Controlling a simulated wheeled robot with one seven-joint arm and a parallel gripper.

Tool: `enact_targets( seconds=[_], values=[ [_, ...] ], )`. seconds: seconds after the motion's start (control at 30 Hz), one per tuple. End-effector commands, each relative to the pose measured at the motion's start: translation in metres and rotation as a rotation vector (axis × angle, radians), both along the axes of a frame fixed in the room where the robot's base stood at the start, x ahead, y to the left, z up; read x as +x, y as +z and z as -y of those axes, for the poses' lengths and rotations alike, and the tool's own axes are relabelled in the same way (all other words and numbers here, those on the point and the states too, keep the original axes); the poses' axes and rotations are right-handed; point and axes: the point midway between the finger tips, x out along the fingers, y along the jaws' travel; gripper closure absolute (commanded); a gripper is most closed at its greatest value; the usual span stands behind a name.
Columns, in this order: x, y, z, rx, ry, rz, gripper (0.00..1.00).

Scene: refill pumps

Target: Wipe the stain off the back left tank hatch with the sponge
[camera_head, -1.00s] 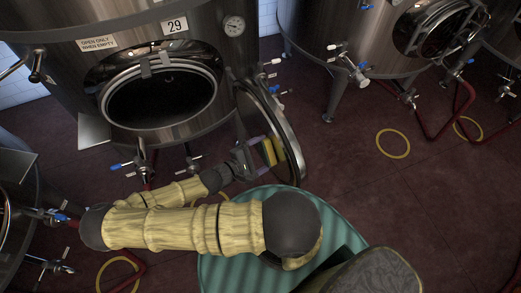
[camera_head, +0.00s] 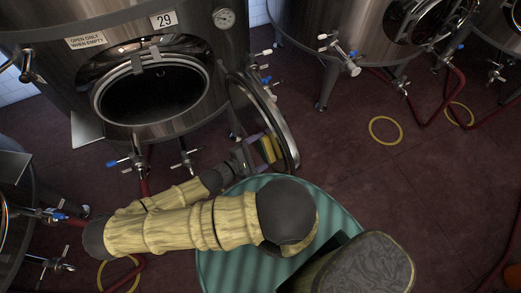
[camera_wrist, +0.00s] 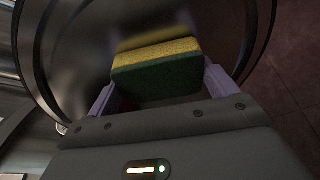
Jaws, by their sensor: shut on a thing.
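The tank hatch (camera_head: 288,138) is a round metal door standing open at the right of the opening of tank 29. My gripper (camera_head: 259,153) is shut on a sponge (camera_head: 268,150), yellow with a dark green side, in front of the hatch's inner face. In the wrist view the sponge (camera_wrist: 157,70) sits between the pale fingers of my gripper (camera_wrist: 160,88). The hatch's inner face (camera_wrist: 85,35) fills the space behind, with a yellow reflection of the sponge. I cannot tell whether sponge and hatch touch. I cannot make out a stain; the sponge hides part of the face.
Tank 29 (camera_head: 205,45) has a dark open manhole (camera_head: 150,95) and valves (camera_head: 185,160) below it. Another tank (camera_head: 300,35) stands at the back right, with red hoses (camera_head: 432,118) and a yellow ring (camera_head: 385,130) on the floor. The floor right of the hatch is mostly clear.

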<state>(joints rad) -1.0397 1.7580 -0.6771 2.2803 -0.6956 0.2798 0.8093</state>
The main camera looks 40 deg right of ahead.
Motion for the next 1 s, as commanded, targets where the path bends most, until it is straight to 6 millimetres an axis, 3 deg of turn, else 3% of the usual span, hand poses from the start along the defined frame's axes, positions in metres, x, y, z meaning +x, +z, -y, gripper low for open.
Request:
enact_targets(
  seconds=[0.6,1.0],
  values=[
    [0.035,0.0,0.007,-0.003,-0.003,0.003,0.33],
    [0.039,0.001,0.008,-0.005,-0.003,0.003,0.33]
  ],
)
